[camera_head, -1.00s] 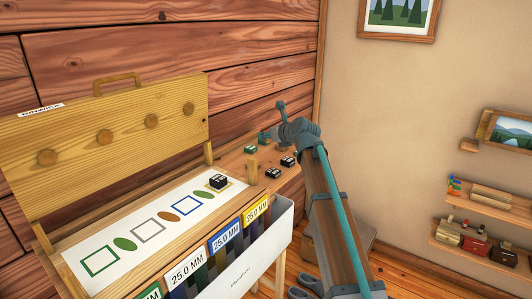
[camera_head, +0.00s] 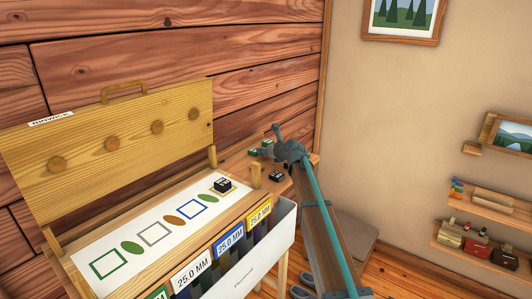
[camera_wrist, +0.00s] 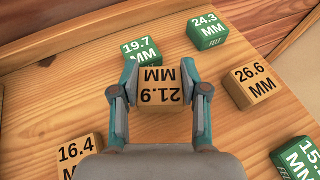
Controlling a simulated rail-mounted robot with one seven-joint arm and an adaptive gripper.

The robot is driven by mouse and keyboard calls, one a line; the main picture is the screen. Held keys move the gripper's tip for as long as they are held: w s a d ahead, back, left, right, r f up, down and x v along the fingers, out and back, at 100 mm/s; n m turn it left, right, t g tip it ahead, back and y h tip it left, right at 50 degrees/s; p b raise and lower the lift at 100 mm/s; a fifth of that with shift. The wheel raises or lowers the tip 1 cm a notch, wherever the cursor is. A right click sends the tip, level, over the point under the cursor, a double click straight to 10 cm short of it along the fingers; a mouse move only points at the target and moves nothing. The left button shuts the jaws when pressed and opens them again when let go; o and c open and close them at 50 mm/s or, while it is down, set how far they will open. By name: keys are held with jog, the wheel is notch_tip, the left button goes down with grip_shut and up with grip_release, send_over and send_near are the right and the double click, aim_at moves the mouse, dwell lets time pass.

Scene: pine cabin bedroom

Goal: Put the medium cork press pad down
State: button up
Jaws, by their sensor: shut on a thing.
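The tan cork press pad marked 21.9 MM (camera_wrist: 160,88) is between the fingers of my gripper (camera_wrist: 160,92) in the wrist view. My gripper is shut on it, with one teal finger on each side. It is low over the wooden tabletop (camera_wrist: 60,110); I cannot tell whether the pad touches the wood. Two other tan blocks, marked 16.4 MM (camera_wrist: 80,154) and 26.6 MM (camera_wrist: 253,86), stand apart from it. In the head view my gripper (camera_head: 268,150) is at the far right end of the table, where the held pad is not clear.
Green blocks marked 19.7 MM (camera_wrist: 142,58) and 24.3 MM (camera_wrist: 207,31) lie beyond the pad; another green block (camera_wrist: 298,158) is lower right. A dark-topped block (camera_head: 223,184) sits on the white sheet with coloured shapes (camera_head: 125,270). A knobbed wooden panel (camera_head: 120,165) stands behind.

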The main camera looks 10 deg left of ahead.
jog(key=shift+f, duration=0.6)
jog(key=shift+f, duration=0.2)
jog(key=o, duration=0.7)
jog(key=shift+o, duration=0.2)
jog(key=shift+r, duration=0.1)
jog(key=shift+s+r, duration=0.1)
jog(key=b+v, duration=0.2)
jog(key=v, duration=1)
